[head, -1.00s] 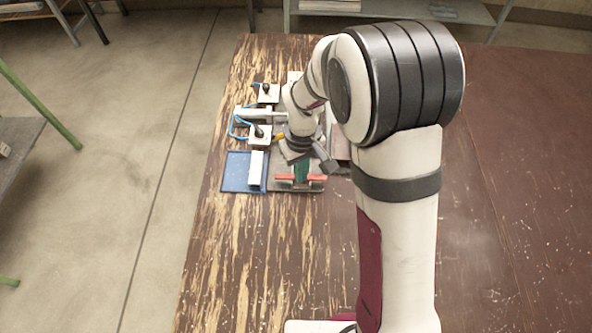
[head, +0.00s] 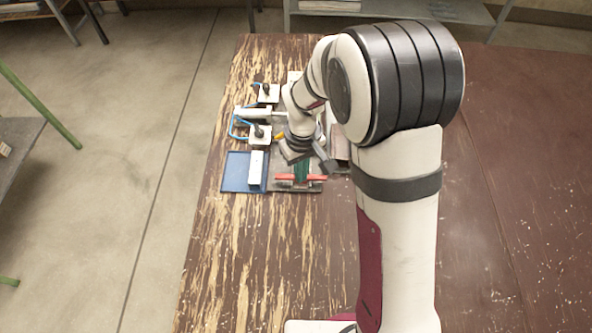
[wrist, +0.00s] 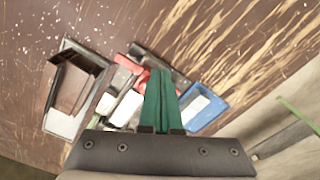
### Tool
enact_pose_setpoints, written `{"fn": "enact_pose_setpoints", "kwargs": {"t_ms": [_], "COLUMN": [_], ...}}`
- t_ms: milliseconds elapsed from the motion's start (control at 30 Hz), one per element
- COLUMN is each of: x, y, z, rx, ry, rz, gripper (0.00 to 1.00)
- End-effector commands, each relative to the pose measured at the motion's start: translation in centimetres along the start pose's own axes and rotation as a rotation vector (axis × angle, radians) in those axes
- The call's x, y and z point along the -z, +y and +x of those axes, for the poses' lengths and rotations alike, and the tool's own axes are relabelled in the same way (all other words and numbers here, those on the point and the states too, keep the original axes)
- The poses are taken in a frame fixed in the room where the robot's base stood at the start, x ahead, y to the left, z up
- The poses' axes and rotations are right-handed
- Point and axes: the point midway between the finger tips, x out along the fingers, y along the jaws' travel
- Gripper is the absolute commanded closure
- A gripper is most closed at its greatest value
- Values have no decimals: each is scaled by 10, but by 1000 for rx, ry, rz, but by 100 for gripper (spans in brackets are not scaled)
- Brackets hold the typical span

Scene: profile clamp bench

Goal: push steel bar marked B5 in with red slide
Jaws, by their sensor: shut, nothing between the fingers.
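The red slide (head: 316,178) lies across the near end of the dark fixture, partly behind my fingers; in the wrist view a red part (wrist: 126,64) shows left of the fingertips. My gripper (wrist: 161,72) is shut, its green fingers together and empty; in the head view the gripper (head: 301,178) is at the middle of the red slide. I cannot tell whether it touches. A pale bar (head: 256,168) lies on the blue tray left of the fixture. Pale blocks (wrist: 126,106) show beside my fingers in the wrist view. No B5 marking is readable, so I cannot tell which piece is that bar.
The blue tray (head: 232,183) is left of the fixture base (head: 311,188). Behind it stand white blocks (head: 259,140) with black knobs and a blue hose (head: 233,125). A dark framed box (wrist: 57,103) is left in the wrist view. The near tabletop is clear.

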Motion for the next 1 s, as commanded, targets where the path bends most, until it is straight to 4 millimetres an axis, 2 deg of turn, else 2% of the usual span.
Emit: {"fn": "enact_pose_setpoints", "kwargs": {"t_ms": [267, 667, 1000], "x": [0, 0, 2], "y": [0, 0, 1], "z": [1, 19, 20], "rx": [0, 0, 0], "ry": [0, 0, 0], "rz": [0, 0, 0], "gripper": [100, 100, 100]}}
